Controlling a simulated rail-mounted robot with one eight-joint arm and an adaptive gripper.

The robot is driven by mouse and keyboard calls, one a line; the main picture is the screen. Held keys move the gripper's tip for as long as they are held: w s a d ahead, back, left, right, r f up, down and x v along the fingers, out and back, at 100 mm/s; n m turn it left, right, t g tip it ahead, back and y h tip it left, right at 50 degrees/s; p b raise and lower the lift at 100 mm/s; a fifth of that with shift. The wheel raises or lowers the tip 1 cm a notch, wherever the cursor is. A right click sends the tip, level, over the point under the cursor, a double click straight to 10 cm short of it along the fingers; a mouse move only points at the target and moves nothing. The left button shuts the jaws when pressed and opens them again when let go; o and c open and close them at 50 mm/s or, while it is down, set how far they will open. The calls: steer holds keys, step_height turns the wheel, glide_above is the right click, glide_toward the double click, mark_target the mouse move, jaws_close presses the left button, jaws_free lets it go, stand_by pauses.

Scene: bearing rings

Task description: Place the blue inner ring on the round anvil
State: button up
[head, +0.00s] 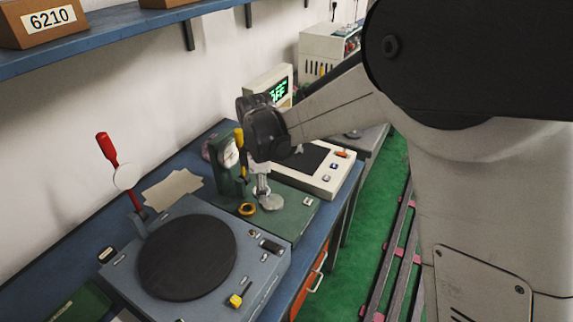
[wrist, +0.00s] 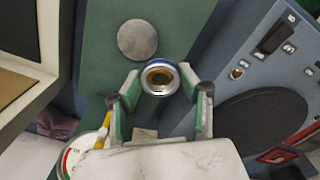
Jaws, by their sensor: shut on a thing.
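My gripper (head: 262,187) is over the green gauge stand (head: 304,222). In the wrist view, my gripper (wrist: 160,84) has its two fingers closed on opposite sides of the blue inner ring (wrist: 160,92), a silvery ring with a blue band. The ring is held apart from the round anvil, a flat grey disc. The anvil (wrist: 137,40) lies just above and left of the ring in the wrist view; it also shows in the head view (head: 271,203). A brass-coloured round part (head: 246,209) sits on the stand beside the anvil; something brownish shows through the held ring.
A dial gauge (head: 230,153) with a yellow lever (head: 240,138) rises close behind my gripper. A grey-blue unit with a black turntable (head: 187,257) stands at the front left. A white instrument (head: 316,170) is at the right. Boxes sit on the shelf above.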

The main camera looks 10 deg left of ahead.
mark_target(273, 202)
steer(key=w, duration=0.1)
steer(key=w+d+f, duration=0.1)
steer(key=w+f, duration=0.1)
steer(key=w, duration=0.1)
steer(key=shift+d+f, duration=0.25)
steer(key=shift+d, duration=0.1)
steer(key=shift+f, duration=2.05)
steer(key=shift+f, duration=0.15)
steer(key=o, duration=1.3)
